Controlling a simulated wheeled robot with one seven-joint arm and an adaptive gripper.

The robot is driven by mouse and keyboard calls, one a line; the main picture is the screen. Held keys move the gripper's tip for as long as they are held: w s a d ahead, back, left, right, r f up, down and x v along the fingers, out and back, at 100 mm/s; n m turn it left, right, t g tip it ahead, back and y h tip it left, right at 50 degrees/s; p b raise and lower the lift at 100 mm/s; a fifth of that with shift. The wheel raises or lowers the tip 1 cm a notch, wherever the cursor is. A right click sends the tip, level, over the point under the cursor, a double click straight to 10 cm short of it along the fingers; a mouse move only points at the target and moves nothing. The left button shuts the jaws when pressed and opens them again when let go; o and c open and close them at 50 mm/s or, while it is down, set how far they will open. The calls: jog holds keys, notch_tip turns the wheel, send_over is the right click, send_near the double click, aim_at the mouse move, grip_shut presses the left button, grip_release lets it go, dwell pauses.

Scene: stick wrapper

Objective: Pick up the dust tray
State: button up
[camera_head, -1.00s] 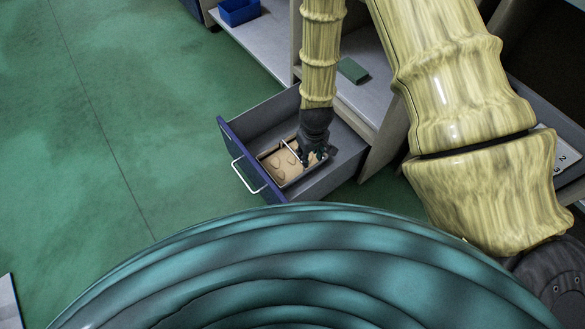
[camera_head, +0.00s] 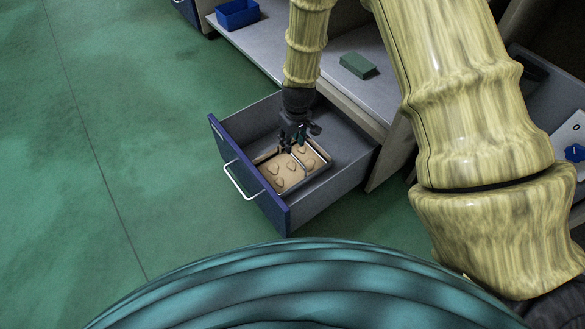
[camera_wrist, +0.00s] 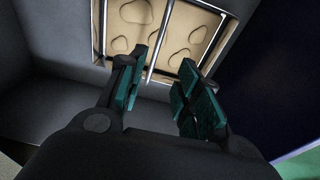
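The dust tray (camera_head: 307,181) is a shallow rectangular tray with a tan inside and several lumps, and a thin metal bar spans it. It lies inside the open drawer. The tray also shows at the top of the wrist view (camera_wrist: 101,32), with the bar (camera_wrist: 160,40) crossing it. My gripper (camera_head: 297,143) hangs over the tray's far side, pointing down. In the wrist view my gripper (camera_wrist: 158,78) has its two teal-padded fingers apart, with nothing held. The bar's near end lies between the fingers in the picture; I cannot tell how deep it sits there.
A green block (camera_head: 358,65) lies on the grey shelf behind. A blue bin (camera_head: 238,14) stands further back. The green floor at left is clear.

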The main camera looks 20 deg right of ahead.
aim_at(292, 154)
jog(key=shift+w+d+f+b, duration=0.1)
jog(key=shift+w+f+b, duration=0.1)
jog(key=shift+f+b, duration=1.1)
jog(key=shift+w+f+b, duration=0.2)
jog(key=shift+f+b, duration=0.45)
jog(key=shift+f, duration=1.2)
jog(key=shift+w+d+f+b, duration=0.1)
jog(key=shift+w+f+b, duration=0.1)
jog(key=shift+f+b, duration=1.1)
jog(key=shift+f+p, duration=0.25)
jog(key=shift+p, duration=0.1)
grip_shut()
